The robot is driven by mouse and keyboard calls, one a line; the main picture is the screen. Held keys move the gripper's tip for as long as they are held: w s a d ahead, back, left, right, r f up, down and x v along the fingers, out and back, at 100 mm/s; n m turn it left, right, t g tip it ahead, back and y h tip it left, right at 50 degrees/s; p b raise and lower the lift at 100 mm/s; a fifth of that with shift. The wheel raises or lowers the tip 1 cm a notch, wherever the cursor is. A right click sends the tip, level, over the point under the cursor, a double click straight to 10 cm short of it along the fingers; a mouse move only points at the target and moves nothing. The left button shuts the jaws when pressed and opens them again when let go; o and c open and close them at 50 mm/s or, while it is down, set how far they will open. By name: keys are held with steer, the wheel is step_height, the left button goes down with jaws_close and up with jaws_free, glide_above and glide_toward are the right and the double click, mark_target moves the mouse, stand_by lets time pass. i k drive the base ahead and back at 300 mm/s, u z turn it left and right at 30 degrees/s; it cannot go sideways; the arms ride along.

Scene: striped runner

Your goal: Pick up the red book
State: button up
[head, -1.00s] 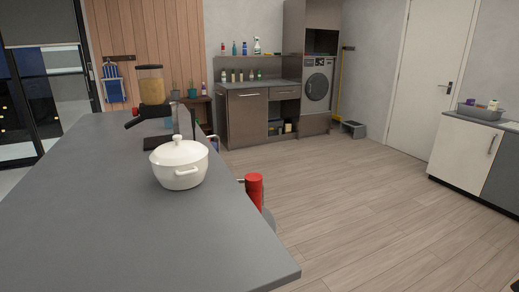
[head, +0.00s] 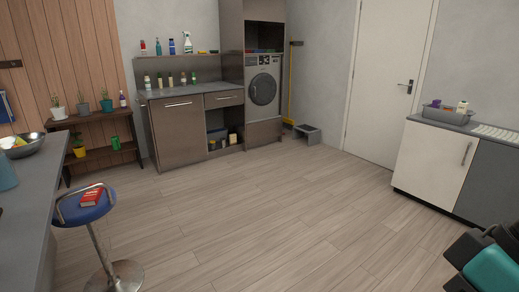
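The stool has a chrome post and a round base, and stands beside the grey counter. Part of my arm, dark with a teal section, shows at the lower right corner, far from the book. My gripper's fingers cannot be made out there, and nothing seen is held.
The grey counter (head: 28,205) fills the left edge, with a bowl (head: 22,146) on it. A plant shelf (head: 92,154) stands behind the stool. The wooden floor (head: 255,210) is clear in the middle. A white cabinet (head: 430,162) stands at right, a grey step stool (head: 308,134) at the back.

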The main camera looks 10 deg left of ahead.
mark_target(92, 198)
steer(key=i, duration=2.45)
steer(key=u, duration=2)
steer(key=i, duration=0.9)
steer(key=z, duration=0.55)
steer(key=i, duration=0.8)
steer(key=u, duration=0.6)
steer(key=i, duration=0.75)
steer(key=u, duration=1)
steer(key=i, duration=0.3)
steer(key=u, duration=0.3)
